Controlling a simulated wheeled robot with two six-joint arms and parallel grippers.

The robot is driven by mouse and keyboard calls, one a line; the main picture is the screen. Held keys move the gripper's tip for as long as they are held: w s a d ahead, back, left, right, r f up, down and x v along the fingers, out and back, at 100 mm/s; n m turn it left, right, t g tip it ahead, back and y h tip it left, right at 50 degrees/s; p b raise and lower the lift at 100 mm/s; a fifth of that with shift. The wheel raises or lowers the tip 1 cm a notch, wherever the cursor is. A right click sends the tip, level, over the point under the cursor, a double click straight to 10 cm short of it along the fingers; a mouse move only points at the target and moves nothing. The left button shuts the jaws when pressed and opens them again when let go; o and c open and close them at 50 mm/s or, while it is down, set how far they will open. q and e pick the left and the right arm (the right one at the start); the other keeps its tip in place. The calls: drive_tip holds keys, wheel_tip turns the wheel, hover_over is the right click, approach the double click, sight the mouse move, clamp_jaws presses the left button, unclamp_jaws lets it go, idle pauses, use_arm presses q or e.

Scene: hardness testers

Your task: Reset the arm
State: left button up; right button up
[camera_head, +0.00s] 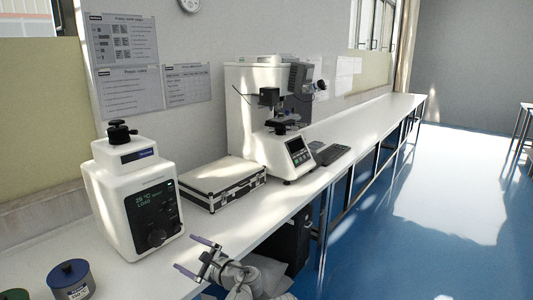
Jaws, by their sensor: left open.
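My left gripper (192,257) is in the lower middle of the head view. Its two fingers are spread apart and point left, with nothing between them. It is at the front edge of the white bench (270,218), to the right of the white tester with a dark display (139,205). My arm comes up from the bottom edge below it. My right gripper does not show.
A silver-edged case (224,183) lies on the bench behind my gripper. A larger tester with a microscope head (281,120) and a keyboard (333,154) stand farther back. Blue floor (385,240) is open at right.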

use_arm(q)
drive_tip(key=s+f+n+g+h, duration=0.4)
drive_tip(key=s+f+n, duration=0.15)
drive_tip(key=f, duration=0.25)
drive_tip(key=s+f+n+g+h, duration=0.3)
drive_tip(key=s+f+n+h, duration=0.15)
drive_tip(key=f+n, duration=0.35)
drive_tip(key=s+d+f+n+g+h, duration=0.2)
drive_tip(key=s+d+f+n+h, duration=0.1)
drive_tip(key=s+d+n+h, duration=0.15)
drive_tip(key=s+d+r+m+p, duration=0.4)
drive_tip(key=s+d+r+p, duration=0.2)
drive_tip(key=d+r+p, duration=0.5)
drive_tip(key=shift+s+d+r+g+y+p, duration=0.2)
drive_tip(key=shift+d+r+g+y+p, duration=0.15)
drive_tip(key=shift+r+p, duration=0.65)
drive_tip(key=shift+c, duration=0.2)
idle(0.7)
